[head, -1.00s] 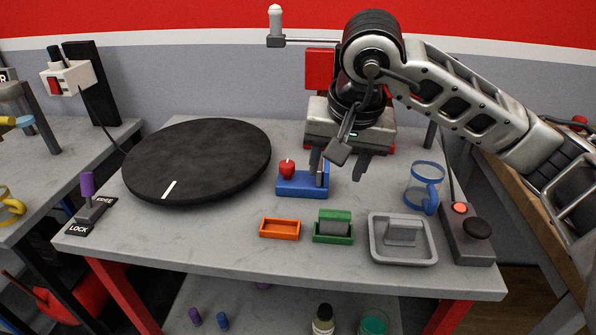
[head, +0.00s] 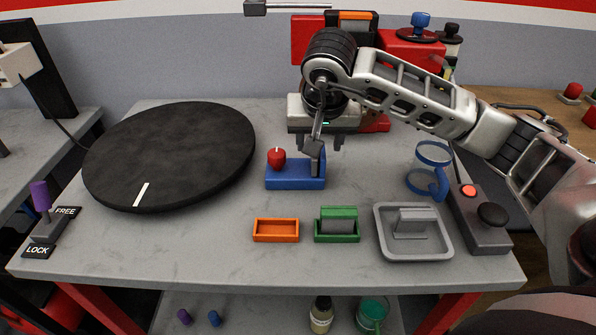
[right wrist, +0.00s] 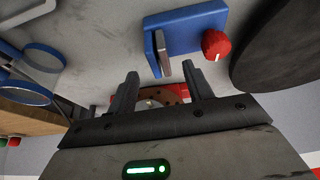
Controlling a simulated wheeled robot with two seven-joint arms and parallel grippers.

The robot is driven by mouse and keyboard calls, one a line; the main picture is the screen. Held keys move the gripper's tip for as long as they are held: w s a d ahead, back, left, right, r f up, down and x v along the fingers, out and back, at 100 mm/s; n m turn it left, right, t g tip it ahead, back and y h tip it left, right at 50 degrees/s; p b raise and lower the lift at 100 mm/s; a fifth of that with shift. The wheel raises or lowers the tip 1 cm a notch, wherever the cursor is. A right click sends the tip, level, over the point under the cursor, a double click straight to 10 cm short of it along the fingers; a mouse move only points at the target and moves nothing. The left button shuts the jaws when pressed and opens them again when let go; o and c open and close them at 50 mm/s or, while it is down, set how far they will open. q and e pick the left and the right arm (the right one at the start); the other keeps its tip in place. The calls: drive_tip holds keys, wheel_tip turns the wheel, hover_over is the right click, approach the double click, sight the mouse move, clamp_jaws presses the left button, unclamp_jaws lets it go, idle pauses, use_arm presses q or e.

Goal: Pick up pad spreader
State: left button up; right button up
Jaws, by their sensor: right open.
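I cannot tell for sure which thing is the pad spreader. A blue block (head: 290,179) on the table carries a red knob (head: 276,158) and an upright grey plate. The block also shows in the right wrist view (right wrist: 188,28), with the knob (right wrist: 215,44) and the grey plate (right wrist: 163,56). My right gripper (head: 320,145) is open and empty, just behind the block in the head view. In the right wrist view its fingers (right wrist: 160,75) point at the grey plate, which lies just ahead of the gap. My arm partly hides the plate in the head view. My left gripper is out of view.
A black turntable (head: 170,155) stands to the left. A blue ringed holder (head: 428,175) and a button box (head: 480,225) stand to the right.

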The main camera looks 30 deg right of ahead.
sight(296, 174)
drive_tip(key=x, duration=0.5)
drive_tip(key=shift+s, duration=0.1)
clamp_jaws()
drive_tip(key=shift+r, duration=0.1)
idle(1.1)
